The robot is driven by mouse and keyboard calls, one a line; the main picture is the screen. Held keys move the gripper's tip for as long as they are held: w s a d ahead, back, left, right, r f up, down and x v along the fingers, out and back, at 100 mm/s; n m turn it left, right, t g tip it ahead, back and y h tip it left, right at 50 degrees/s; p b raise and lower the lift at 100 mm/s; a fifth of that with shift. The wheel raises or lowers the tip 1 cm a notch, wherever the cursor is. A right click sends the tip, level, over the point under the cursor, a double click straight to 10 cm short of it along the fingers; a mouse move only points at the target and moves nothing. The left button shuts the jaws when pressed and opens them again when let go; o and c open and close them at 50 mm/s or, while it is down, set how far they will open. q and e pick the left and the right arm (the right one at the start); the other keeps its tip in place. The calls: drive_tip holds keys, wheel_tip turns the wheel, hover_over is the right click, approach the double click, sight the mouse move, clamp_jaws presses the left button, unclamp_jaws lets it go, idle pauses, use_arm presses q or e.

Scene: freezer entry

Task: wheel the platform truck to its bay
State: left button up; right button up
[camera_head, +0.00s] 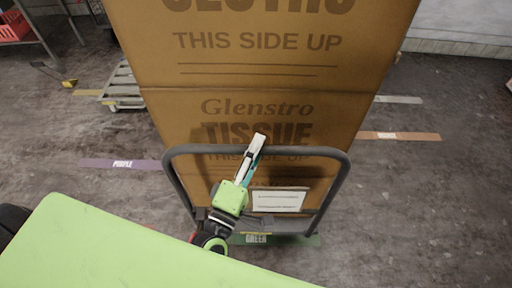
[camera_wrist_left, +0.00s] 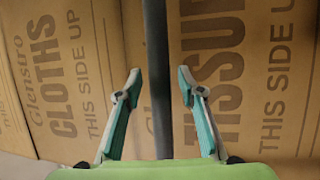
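The platform truck shows by its dark grey push handle (camera_head: 340,180), with tall brown cartons behind it; its deck is hidden. The lower carton (camera_head: 290,107) reads "Glenstro TISSUE", and the upper carton (camera_head: 265,50) reads "THIS SIDE UP". My right gripper is not in view.
Floor strips lie around: purple (camera_head: 105,163) at left, green (camera_head: 300,240) under the handle end, orange (camera_head: 420,136) and a pale one (camera_head: 405,99) at right. A slatted cart (camera_head: 122,84) stands left of the cartons. Open floor lies at right.

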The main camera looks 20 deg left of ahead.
use_arm(q)
clamp_jaws()
drive_tip(key=w, duration=0.2)
drive_tip(key=w+a, duration=0.1)
drive_tip(key=shift+w, duration=0.35)
unclamp_jaws()
drive_tip(key=shift+w, duration=0.1)
drive_tip(key=v, duration=1.3)
drive_tip(key=shift+r, duration=0.1)
